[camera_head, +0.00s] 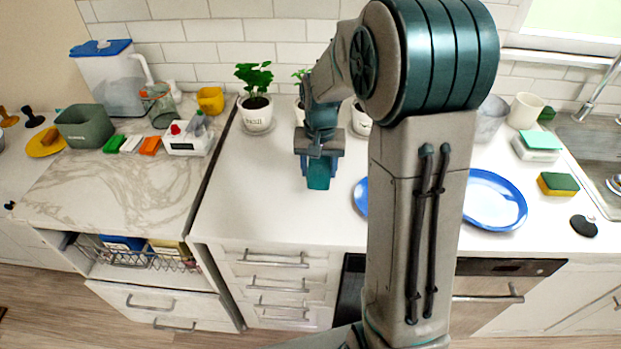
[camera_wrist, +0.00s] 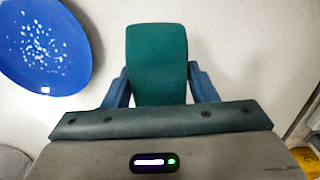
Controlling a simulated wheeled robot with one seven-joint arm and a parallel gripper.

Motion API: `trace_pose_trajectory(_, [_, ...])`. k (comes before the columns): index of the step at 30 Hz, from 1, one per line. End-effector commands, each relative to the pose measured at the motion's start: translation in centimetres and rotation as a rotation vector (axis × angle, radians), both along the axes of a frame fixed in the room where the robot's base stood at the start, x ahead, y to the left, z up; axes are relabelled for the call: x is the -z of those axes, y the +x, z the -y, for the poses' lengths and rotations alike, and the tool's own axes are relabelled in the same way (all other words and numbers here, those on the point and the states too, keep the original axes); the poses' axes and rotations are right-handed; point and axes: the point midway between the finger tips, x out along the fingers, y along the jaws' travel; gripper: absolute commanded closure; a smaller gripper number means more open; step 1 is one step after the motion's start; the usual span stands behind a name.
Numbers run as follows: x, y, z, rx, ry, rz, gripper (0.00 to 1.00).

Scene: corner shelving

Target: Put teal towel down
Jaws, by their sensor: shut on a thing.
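The teal towel (camera_head: 318,176) is a small dark teal block held in my gripper (camera_head: 318,163). In the wrist view the towel (camera_wrist: 157,62) sits between the two blue fingers of my gripper (camera_wrist: 157,85), which are shut on it. In the head view the towel hangs below the fingers over the white counter (camera_head: 258,195). I cannot tell whether its lower end touches the counter.
A blue speckled plate (camera_wrist: 42,45) lies beside the towel, and a second blue plate (camera_head: 495,200) lies farther right. Potted plants (camera_head: 257,113) stand along the back wall. A sponge (camera_head: 557,184) lies near the sink (camera_head: 598,150). The counter left of my gripper is clear.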

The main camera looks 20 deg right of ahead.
Motion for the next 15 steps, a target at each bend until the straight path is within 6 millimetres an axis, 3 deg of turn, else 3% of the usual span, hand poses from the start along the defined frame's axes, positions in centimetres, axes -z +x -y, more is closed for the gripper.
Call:
trace_pose_trajectory(5, [1.0, 0.4, -1.8, -0.003, 0.0, -0.001, 0.66])
trace_pose_trajectory(15, [4.9, 0.4, -2.0, -0.004, 0.001, -0.002, 0.66])
